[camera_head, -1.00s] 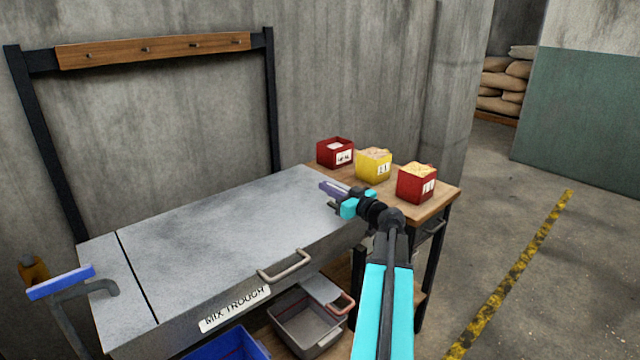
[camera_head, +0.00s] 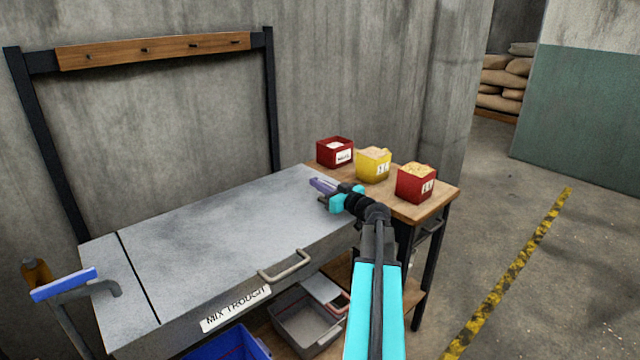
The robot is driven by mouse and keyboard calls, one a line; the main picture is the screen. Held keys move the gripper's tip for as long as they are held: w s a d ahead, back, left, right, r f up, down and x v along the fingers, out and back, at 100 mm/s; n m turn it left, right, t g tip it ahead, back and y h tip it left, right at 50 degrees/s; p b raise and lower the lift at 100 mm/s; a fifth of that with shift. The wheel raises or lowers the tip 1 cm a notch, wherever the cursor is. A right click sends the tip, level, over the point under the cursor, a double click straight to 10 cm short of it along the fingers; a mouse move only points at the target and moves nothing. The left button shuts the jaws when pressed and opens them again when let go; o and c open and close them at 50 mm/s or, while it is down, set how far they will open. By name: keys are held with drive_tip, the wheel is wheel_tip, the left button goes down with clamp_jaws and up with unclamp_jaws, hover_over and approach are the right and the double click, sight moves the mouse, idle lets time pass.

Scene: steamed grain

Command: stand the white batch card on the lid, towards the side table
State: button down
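My gripper (camera_head: 321,193) is over the right end of the grey metal lid (camera_head: 215,225) of the mix trough, close to the wooden side table (camera_head: 401,208). Its purple and dark finger parts point left. They are small here, and I cannot tell whether they are open or shut or hold anything. I cannot make out a white batch card on the lid; if it is at the gripper, it is hidden or too small to see.
A dark red bin (camera_head: 335,152), a yellow bin (camera_head: 374,164) and a red bin (camera_head: 416,183) stand on the side table. A handle (camera_head: 285,267) sticks out from the trough's front. Grey (camera_head: 306,328) and blue (camera_head: 232,345) tubs stand below. The lid's middle is clear.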

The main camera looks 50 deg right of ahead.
drive_tip(key=shift+f+b, duration=0.15)
drive_tip(key=shift+b, duration=0.15)
drive_tip(key=c, duration=2.5)
unclamp_jaws()
drive_tip(key=o, duration=0.5)
drive_tip(key=shift+r+p, duration=0.2)
drive_tip(key=shift+p, duration=0.2)
drive_tip(key=s, duration=0.4)
drive_tip(key=s+b, duration=0.1)
drive_tip(key=s, duration=0.3)
drive_tip(key=s+a+b, duration=0.1)
drive_tip(key=s, duration=0.3)
drive_tip(key=shift+f, duration=0.1)
